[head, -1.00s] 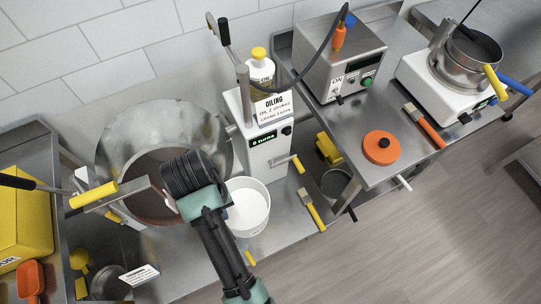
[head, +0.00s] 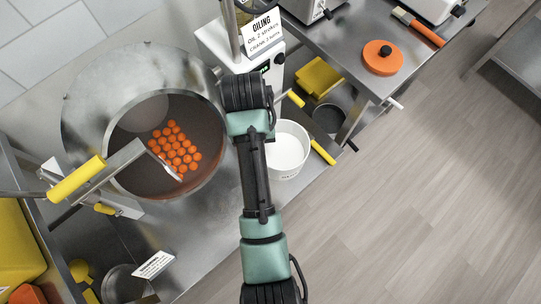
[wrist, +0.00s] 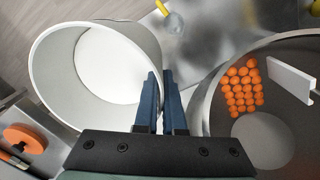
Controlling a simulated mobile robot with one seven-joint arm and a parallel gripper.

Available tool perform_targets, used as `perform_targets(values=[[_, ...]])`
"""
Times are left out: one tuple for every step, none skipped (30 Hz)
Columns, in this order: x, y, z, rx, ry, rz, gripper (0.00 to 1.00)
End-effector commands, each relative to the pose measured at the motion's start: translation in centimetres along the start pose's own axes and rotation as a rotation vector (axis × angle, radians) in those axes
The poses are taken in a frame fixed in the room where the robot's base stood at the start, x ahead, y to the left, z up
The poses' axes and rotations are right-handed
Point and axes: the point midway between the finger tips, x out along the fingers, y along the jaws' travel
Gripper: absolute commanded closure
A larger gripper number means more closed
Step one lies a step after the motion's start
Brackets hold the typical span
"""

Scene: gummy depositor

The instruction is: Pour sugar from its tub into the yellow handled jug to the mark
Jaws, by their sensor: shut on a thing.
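The white tub (head: 287,147) stands on the steel table right of my arm, with white sugar (wrist: 107,65) inside. My gripper (wrist: 160,85) is shut on the tub's near wall, seen in the wrist view; in the head view my arm hides the fingertips. The tub looks upright. A small pale vessel with a yellow handle (wrist: 162,8) is at the top of the wrist view, beyond the tub, and seems hidden by my arm in the head view. A metal vessel (head: 122,285) beside a yellow handle is at the lower left. I cannot tell which is the jug, and no mark is readable.
A big steel drum (head: 85,110) holding orange pieces (head: 175,147) is close left of my gripper. A handled bar (head: 75,178) crosses its mouth. The oiling machine (head: 213,50) stands behind the tub. The floor at right is clear.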

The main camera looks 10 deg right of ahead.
Motion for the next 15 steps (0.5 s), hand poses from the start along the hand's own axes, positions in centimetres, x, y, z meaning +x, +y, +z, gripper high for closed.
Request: perform_targets(values=[[2.8,-0.1,-0.5,0.001,0.004,0.0,1.0],[3.6,-0.1,-0.7,0.001,0.004,0.0,1.0],[4.7,-0.1,-0.9,0.001,0.003,0.0,1.0],[5.4,-0.2,-1.1,0.001,0.003,0.0,1.0],[6.2,-0.2,-1.3,0.001,0.004,0.0,1.0],[7.2,-0.3,-1.6,0.001,0.004,0.0,1.0],[8.1,-0.3,-1.8,0.001,0.003,0.0,1.0],[8.8,-0.3,-1.9,0.001,0.003,0.0,1.0],[9.8,-0.4,-2.2,0.001,0.004,0.0,1.0],[10.6,-0.4,-2.4,0.001,0.004,0.0,1.0],[11.4,-0.4,-2.6,0.001,0.003,0.0,1.0],[12.4,-0.5,-2.8,0.001,0.003,0.0,1.0],[13.2,-0.5,-3.0,0.002,0.004,0.0,1.0],[14.0,-0.5,-3.3,0.005,0.004,0.0,1.0],[15.2,-0.5,-3.6,0.017,0.002,0.001,1.0]])
